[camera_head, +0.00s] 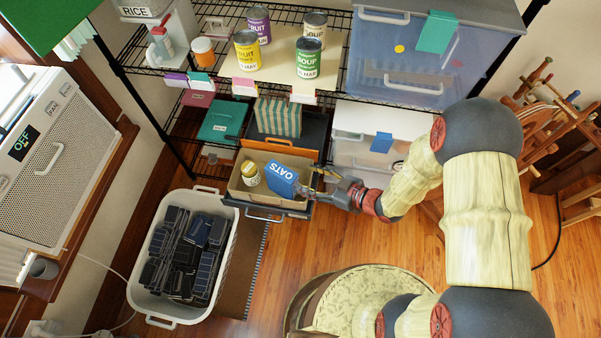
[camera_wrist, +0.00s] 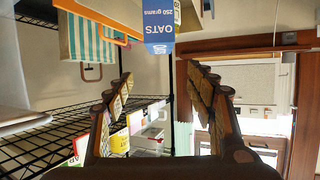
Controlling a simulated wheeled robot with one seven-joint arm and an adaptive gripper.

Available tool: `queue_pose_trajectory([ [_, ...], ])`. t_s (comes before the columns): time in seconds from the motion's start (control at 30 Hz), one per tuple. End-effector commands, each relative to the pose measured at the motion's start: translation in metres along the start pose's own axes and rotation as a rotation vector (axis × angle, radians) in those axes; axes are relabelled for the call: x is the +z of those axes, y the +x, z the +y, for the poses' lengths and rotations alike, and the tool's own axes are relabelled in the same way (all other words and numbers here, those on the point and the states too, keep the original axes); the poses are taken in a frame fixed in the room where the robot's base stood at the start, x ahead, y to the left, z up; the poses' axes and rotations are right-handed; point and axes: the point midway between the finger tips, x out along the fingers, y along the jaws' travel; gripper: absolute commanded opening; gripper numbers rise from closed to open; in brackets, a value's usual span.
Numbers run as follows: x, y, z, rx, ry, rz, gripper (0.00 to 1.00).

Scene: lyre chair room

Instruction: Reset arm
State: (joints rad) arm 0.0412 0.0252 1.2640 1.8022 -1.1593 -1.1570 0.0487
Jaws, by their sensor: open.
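My gripper (camera_head: 322,184) is at the right edge of a pulled-out drawer on the wire shelf in the head view. A blue OATS box (camera_head: 283,179) leans in the drawer just left of the fingertips. In the wrist view my gripper (camera_wrist: 162,78) is open, its two fingers spread wide with nothing between them. The OATS box (camera_wrist: 164,32) shows beyond the fingertips at the top of that view. It appears apart from them.
The open drawer (camera_head: 266,212) also holds a yellow-labelled jar (camera_head: 250,173). A white bin (camera_head: 158,196) of dark items stands on the floor at left. Cans stand on the wire shelf (camera_head: 225,88) above. A patterned round seat (camera_head: 375,300) is at the front; wooden floor shows around it.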

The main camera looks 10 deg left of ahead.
Motion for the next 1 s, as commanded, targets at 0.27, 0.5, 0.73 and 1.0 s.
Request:
queue_pose_trajectory([
  [0.27,0.0,-0.008,-0.001,0.0,0.001,0.001,0.56],
  [0.5,0.0,-0.008,-0.001,-0.001,0.001,0.0,0.56],
  [0.73,0.001,-0.008,-0.001,0.0,0.0,-0.002,0.56],
  [1.0,0.076,-0.021,0.011,0.074,0.048,-0.28,0.56],
])
